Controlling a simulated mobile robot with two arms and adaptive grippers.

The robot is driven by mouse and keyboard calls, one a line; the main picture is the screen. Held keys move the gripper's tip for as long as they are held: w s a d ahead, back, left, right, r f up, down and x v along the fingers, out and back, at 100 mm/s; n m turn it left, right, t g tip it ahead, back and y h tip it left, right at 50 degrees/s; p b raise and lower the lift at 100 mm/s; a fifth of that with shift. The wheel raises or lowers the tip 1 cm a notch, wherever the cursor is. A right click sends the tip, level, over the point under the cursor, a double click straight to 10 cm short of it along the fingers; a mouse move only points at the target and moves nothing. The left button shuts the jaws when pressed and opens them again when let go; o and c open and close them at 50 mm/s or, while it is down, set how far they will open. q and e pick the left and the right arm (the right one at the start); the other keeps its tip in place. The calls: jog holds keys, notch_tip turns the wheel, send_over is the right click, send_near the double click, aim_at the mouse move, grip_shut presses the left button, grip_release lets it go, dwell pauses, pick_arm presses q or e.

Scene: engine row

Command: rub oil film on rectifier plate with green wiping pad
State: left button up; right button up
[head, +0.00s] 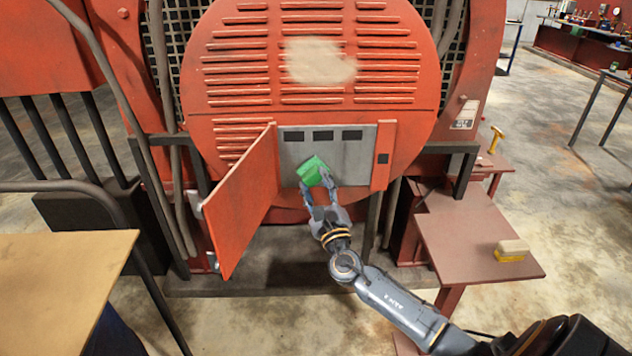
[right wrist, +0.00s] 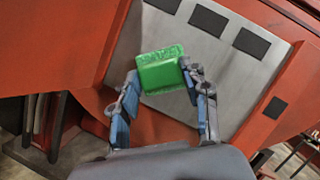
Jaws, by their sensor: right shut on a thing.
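The green wiping pad (head: 313,171) is held between the fingers of my right gripper (head: 320,192), which is shut on it. In the head view the pad is in front of the lower left part of the grey rectifier plate (head: 352,157); I cannot tell whether it touches. In the right wrist view the pad (right wrist: 161,70) sits between both fingertips, with the plate (right wrist: 222,84) behind it. The plate has several dark rectangles along its top. No oil film can be made out on it. My left gripper is not in view.
A red door (head: 241,203) stands open on the left of the plate. A brown side table (head: 478,236) at the right carries a yellow-and-cream brush-like block (head: 512,250). A tan tabletop (head: 62,278) is at the lower left.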

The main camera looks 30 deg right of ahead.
jog(key=s+a, duration=0.1)
jog(key=s+a+p, duration=0.1)
jog(key=s, duration=0.1)
jog(key=shift+s+r, duration=0.1)
jog(key=shift+s+a, duration=0.45)
jog(key=shift+s, duration=0.2)
jog(key=s, duration=0.1)
jog(key=s+a+p, duration=0.1)
jog(key=shift+s+a, duration=0.25)
jog(key=shift+s, duration=0.05)
